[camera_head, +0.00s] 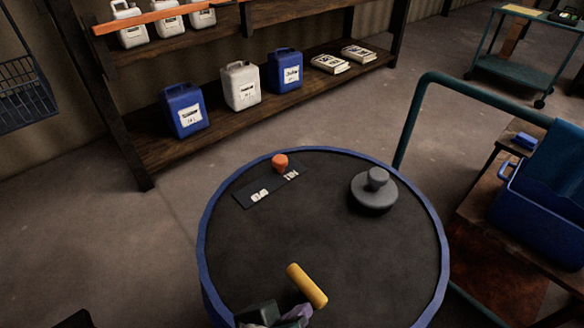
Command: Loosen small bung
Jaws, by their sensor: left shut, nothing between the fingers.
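A small orange bung (280,163) stands near the far edge of the round dark vat top (300,235), which has a blue rim. A larger grey knobbed plug (375,190) sits to its right. A yellow cylinder (307,286) shows near the front of the top; whether it lies there or is part of a tool, I cannot tell. My left gripper (284,316), dark with pale lilac parts, is at the bottom edge, just in front of the yellow cylinder and well apart from the orange bung. It is shut and empty, and partly cut off. My right gripper is not in view.
A dark strip with white markings (258,196) lies beside the orange bung. A green rail (412,120) rises behind the vat at right. A blue bin (545,215) stands on a bench at right. Shelves with jugs (184,110) stand behind. The vat top's middle is clear.

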